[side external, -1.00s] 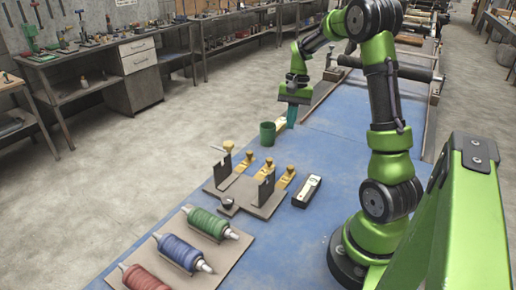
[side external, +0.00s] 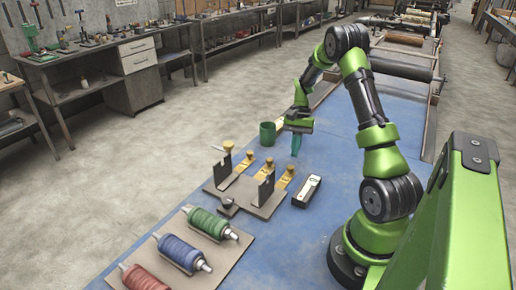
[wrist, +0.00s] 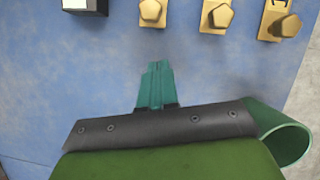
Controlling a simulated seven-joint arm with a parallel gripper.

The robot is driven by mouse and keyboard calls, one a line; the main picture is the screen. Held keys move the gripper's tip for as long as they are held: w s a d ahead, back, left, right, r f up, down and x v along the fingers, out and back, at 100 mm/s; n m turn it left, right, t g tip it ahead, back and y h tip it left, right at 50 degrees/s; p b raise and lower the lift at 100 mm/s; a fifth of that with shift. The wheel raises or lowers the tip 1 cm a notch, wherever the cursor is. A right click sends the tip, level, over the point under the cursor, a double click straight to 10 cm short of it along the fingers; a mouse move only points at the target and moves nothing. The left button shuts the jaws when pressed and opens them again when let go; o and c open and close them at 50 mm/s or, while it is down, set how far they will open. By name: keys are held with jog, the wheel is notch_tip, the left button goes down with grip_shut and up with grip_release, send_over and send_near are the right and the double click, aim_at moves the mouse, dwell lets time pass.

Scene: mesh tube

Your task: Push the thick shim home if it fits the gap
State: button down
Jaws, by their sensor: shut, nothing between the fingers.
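My gripper (side external: 296,153) points down over the blue table, right of the green cup, its teal fingers shut and empty. In the wrist view, its closed fingertips (wrist: 157,66) sit above bare blue surface, apart from the knobbed brass shims. Brass shims with round knobs (side external: 268,164) stand around the fixture; the wrist view shows knobs at the top left (wrist: 150,12), middle (wrist: 217,16) and right (wrist: 282,26). I cannot tell which shim is thick. The fixture is a brown base plate (side external: 262,211) with two dark upright plates (side external: 223,171). Its gap is too small to judge.
The green cup (side external: 267,133) stands close to my gripper. A dark box with a pale top (side external: 307,190) lies right of the fixture. Red, blue and green spools (side external: 208,223) lie on a board in front.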

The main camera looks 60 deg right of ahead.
jog(key=shift+s+a+r, duration=0.1)
jog(key=shift+s+a, duration=0.15)
jog(key=shift+a, duration=0.7)
jog(key=shift+s+a+r, duration=0.1)
jog(key=shift+s+a, duration=0.15)
jog(key=shift+a, duration=0.65)
jog(key=shift+a, duration=2.7)
jog(key=d, duration=0.2)
jog(key=w+d, duration=0.1)
jog(key=d, duration=0.1)
jog(key=shift+w+d, duration=0.1)
jog(key=shift+d, duration=0.1)
jog(key=s+v, duration=0.1)
jog(key=v, duration=0.9)
jog(key=s+a+r+n+t, duration=0.2)
jog(key=a+r+n, duration=0.1)
jog(key=a, duration=0.6)
jog(key=s+a+r+n+t+h, duration=0.1)
jog(key=s+a+r+n+t, duration=0.1)
jog(key=a, duration=0.8)
jog(key=s+a+r+n+t+h, duration=0.1)
jog(key=s+a+r+n+t, duration=0.2)
jog(key=a+r+n, duration=0.3)
jog(key=a+r+t, duration=0.1)
jog(key=a, duration=0.2)
jog(key=shift+a+r, duration=0.2)
jog(key=shift+a, duration=0.2)
